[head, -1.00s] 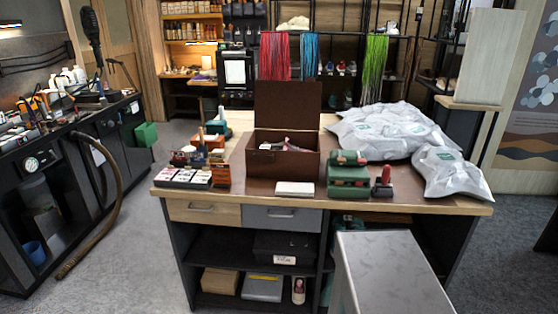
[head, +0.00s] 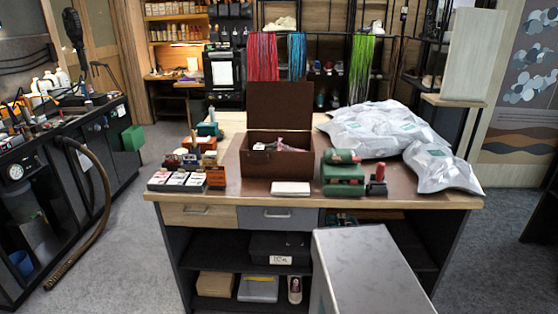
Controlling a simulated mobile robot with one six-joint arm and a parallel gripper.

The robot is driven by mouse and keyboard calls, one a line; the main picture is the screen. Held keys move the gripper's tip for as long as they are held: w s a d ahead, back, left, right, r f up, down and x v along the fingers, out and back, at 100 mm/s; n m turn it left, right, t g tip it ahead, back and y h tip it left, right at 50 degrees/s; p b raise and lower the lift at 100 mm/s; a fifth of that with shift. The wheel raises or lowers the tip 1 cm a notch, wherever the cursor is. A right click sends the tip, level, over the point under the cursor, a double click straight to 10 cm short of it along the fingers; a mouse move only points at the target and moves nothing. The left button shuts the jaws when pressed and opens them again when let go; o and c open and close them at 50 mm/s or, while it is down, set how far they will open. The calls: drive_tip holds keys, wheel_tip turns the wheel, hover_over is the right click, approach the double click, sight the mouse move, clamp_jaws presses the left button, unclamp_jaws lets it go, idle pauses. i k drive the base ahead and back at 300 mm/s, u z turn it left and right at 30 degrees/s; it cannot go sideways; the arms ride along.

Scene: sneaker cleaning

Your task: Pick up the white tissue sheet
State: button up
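A small white flat rectangular piece (head: 291,188) lies near the front edge of the worktable (head: 228,184), in front of an open brown box (head: 285,163). It looks like the white tissue sheet, but it is too small to tell a single sheet from a pad or stack. Nothing lies on top of it. My gripper is not in view, so its state is hidden.
Left of the white piece are small cards and bottles (head: 180,180). Right of it stand a green case (head: 342,175) and a dark red-topped item (head: 377,182). Silvery bags (head: 385,130) cover the back right. A grey flat-topped block (head: 365,262) stands before the table.

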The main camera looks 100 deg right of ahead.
sight(284, 189)
drive_tip(key=z, duration=3.85)
drive_tip(key=i, duration=0.1)
drive_tip(key=u, duration=2.65)
drive_tip(key=k, duration=0.2)
drive_tip(key=z, duration=2.05)
drive_tip(key=k, duration=0.65)
drive_tip(key=u, duration=0.15)
drive_tip(key=i, duration=0.4)
